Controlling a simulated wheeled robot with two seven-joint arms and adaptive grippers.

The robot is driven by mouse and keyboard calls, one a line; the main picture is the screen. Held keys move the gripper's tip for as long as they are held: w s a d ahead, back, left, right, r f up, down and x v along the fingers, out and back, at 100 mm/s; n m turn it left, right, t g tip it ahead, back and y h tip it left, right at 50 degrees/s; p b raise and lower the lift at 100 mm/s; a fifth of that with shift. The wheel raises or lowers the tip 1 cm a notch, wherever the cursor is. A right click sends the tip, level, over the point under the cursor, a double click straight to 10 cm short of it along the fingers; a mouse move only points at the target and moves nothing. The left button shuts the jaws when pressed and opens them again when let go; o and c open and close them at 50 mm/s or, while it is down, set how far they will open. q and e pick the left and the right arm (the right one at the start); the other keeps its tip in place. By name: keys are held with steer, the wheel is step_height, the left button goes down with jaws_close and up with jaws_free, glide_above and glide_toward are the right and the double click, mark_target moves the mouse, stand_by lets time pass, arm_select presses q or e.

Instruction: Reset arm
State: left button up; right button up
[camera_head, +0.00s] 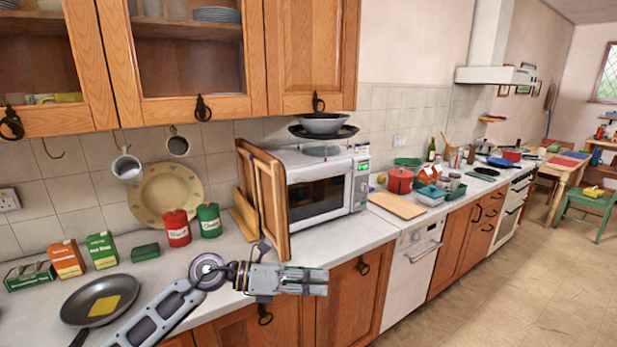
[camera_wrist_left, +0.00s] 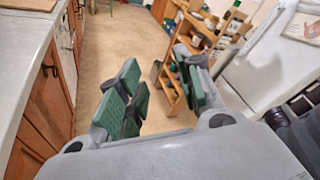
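My left gripper (camera_head: 312,281) reaches in from the left in the head view, in front of the counter's front edge and above the lower cabinet doors. In the left wrist view its two green-padded fingers (camera_wrist_left: 160,80) stand apart with nothing between them, and the floor shows through the gap. It touches nothing that I can see. My right gripper is not in either view.
The counter (camera_head: 352,233) runs along the wall. A microwave (camera_head: 318,190) with wooden boards (camera_head: 272,200) leaning beside it stands behind my gripper. A dark pan (camera_head: 85,306) lies near my left arm. The floor (camera_head: 500,290) on the right is clear.

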arm_select(q)
steer(key=w+a+r+n+t+h, duration=0.1)
steer(key=a+r+n+t, duration=0.1)
steer(key=r+n+t, duration=0.35)
steer(key=w+a+r+n+t+h, duration=0.1)
steer(key=w+a+r+n+t, duration=0.15)
steer(key=n+t, duration=0.55)
steer(key=w+a+f+n+t+y, duration=0.25)
steer(key=a+n+t+y, duration=0.3)
steer(key=n+y, duration=0.55)
steer(key=s+a+f+n+g+y, duration=0.4)
steer(key=a+f+n+g+y, duration=0.25)
steer(key=a+f+n, duration=0.65)
steer(key=s+f+n+g, duration=0.6)
steer(key=s+f+g, duration=0.5)
steer(key=s+f, duration=1.05)
steer(key=s+a+f+g, duration=0.1)
steer(key=s+f, duration=0.1)
steer(key=f, duration=1.4)
steer(key=s+f, duration=0.2)
steer(key=f, duration=1.4)
steer(key=s+a+f, duration=0.2)
steer(key=s+f, duration=0.7)
steer(key=s, duration=0.1)
steer(key=s+a+f+g, duration=0.1)
steer(key=s+a+f, duration=0.2)
steer(key=s+f, duration=0.7)
steer(key=shift+s+a, duration=0.25)
steer(key=shift+s, duration=0.5)
